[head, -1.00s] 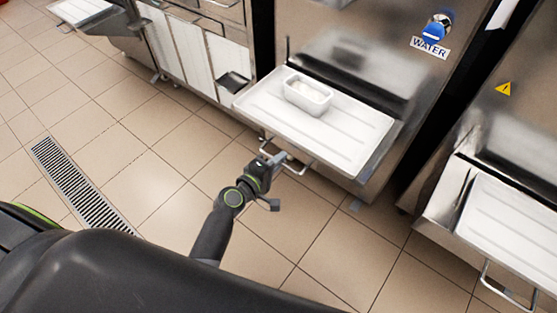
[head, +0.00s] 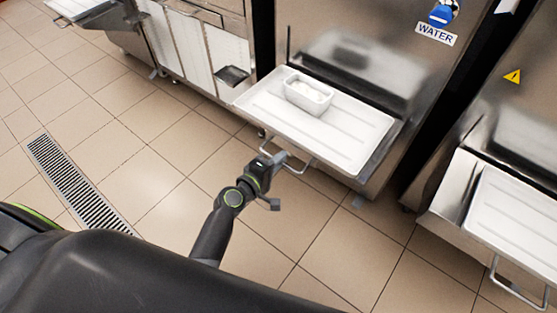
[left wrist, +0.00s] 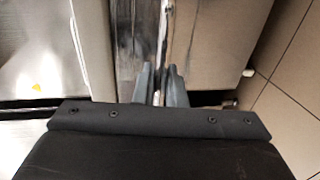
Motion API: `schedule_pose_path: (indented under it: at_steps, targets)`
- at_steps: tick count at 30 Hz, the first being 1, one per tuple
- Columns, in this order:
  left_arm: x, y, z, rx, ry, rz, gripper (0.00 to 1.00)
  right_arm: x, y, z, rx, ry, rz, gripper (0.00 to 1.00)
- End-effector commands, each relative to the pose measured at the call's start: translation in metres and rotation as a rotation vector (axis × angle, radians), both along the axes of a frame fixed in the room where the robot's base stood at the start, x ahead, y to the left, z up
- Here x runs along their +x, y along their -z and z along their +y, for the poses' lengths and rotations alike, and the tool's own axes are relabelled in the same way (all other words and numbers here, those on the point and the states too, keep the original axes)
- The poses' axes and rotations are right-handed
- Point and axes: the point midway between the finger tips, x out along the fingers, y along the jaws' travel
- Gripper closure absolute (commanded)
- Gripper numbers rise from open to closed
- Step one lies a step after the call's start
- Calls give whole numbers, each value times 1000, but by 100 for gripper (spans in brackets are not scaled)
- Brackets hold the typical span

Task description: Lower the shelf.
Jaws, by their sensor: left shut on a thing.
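The shelf (head: 350,142) is a white ridged tray in a metal frame on the front of the middle machine, close to level. A metal handle bar (head: 300,169) hangs below its front edge. My left gripper (head: 276,159) is at the left part of this handle, shut on it. In the left wrist view the two grey fingers (left wrist: 160,86) close around a thin bar (left wrist: 163,45), with the metal front behind. The exact contact is small in the head view. My right gripper is out of view.
A white tub (head: 308,94) with pale contents stands on the shelf. The machine carries a WATER label (head: 436,34). Another machine with a similar tray (head: 515,215) stands at right. The tiled floor (head: 150,200) in front is open, with a drain grate (head: 72,183) at left.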

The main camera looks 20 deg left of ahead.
Motion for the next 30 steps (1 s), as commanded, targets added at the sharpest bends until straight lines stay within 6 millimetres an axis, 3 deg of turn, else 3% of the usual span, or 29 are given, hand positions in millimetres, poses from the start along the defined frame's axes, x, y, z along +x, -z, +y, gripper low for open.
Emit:
schedule_pose_path:
  at_steps: [5,6,9,19,23,30]
  targets:
    - [-2,6,0,4,0,11,100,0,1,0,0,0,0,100]
    - [-2,6,0,4,0,12,86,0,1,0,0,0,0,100]
    - [-2,6,0,4,1,11,75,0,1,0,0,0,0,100]
    - [-7,3,2,3,0,8,75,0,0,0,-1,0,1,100]
    - [-23,0,9,4,-1,9,75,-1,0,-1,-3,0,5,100]
    - [-73,-10,27,4,-2,11,75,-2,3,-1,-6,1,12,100]
